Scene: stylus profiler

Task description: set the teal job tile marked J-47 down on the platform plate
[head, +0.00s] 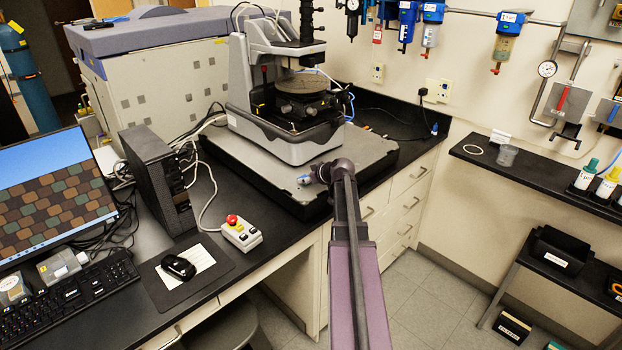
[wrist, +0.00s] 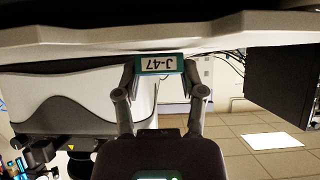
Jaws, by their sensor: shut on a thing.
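My gripper (wrist: 160,78) is shut on the teal job tile (wrist: 160,64), whose white label reads J-47, upside down in the wrist view. The fingers grip it at its two side ends. The platform plate (head: 262,170) is the grey plate on a black base under the profiler. In the head view my gripper (head: 305,179) is low at the plate's front right part, and the tile cannot be made out there. In the wrist view the plate's pale edge (wrist: 60,50) runs right by the tile; I cannot tell whether they touch.
The stylus profiler (head: 275,95) stands on the back of the plate. A black computer tower (head: 158,180) and a red-button control box (head: 241,233) stand left of the platform. The plate's front left area is clear.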

